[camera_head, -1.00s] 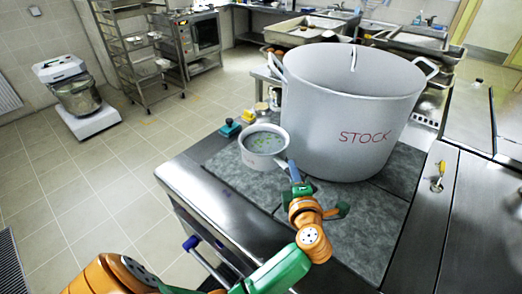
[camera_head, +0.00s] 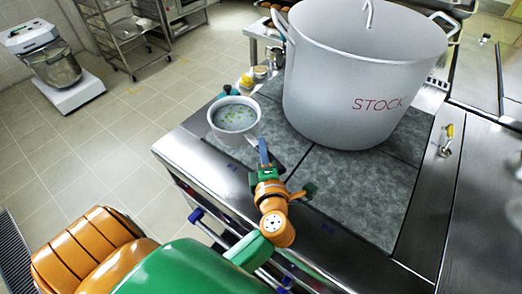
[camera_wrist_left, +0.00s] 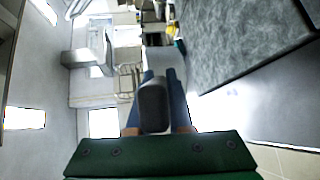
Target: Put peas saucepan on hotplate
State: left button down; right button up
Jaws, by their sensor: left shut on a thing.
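The peas saucepan (camera_head: 234,119) is a small pale pot with green bits in liquid. In the head view it is at the left end of the grey hotplate (camera_head: 350,190), over its far left corner. I cannot tell whether its base touches the surface. My left gripper (camera_head: 263,152) is shut on its handle, on the near side of the pan. The wrist view shows the dark handle (camera_wrist_left: 154,108) between the blue fingers, with part of the hotplate (camera_wrist_left: 250,40) at upper right. My right gripper is not in view.
A teal object (camera_head: 226,91) and small jars (camera_head: 261,72) are just beyond the pan. The near part of the hotplate is bare. A yellow-handled tool (camera_head: 447,140) lies at right.

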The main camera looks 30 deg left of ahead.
pick_arm(q)
jog(key=w+a+f+b, duration=0.1)
jog(key=w+f+b, duration=0.1)
jog(key=f+b, duration=0.1)
jog(key=w+a+f+b, duration=0.2)
jog(key=f+b, duration=0.2)
jog(key=b, duration=0.1)
jog(key=w+a+f+b, duration=0.1)
jog(key=w+f+b, duration=0.1)
jog(key=f+b, duration=0.1)
jog(key=shift+a+f+b, duration=0.3)
jog(key=shift+a+b, duration=0.05)
jog(key=shift+b, duration=0.3)
jog(key=shift+w+a, duration=0.1)
jog(key=shift+r, duration=0.2)
jog(key=c, duration=1.1)
grip_release()
jog(key=shift+f, duration=0.15)
jog(key=shift+o, duration=1.4)
jog(key=shift+d, duration=0.2)
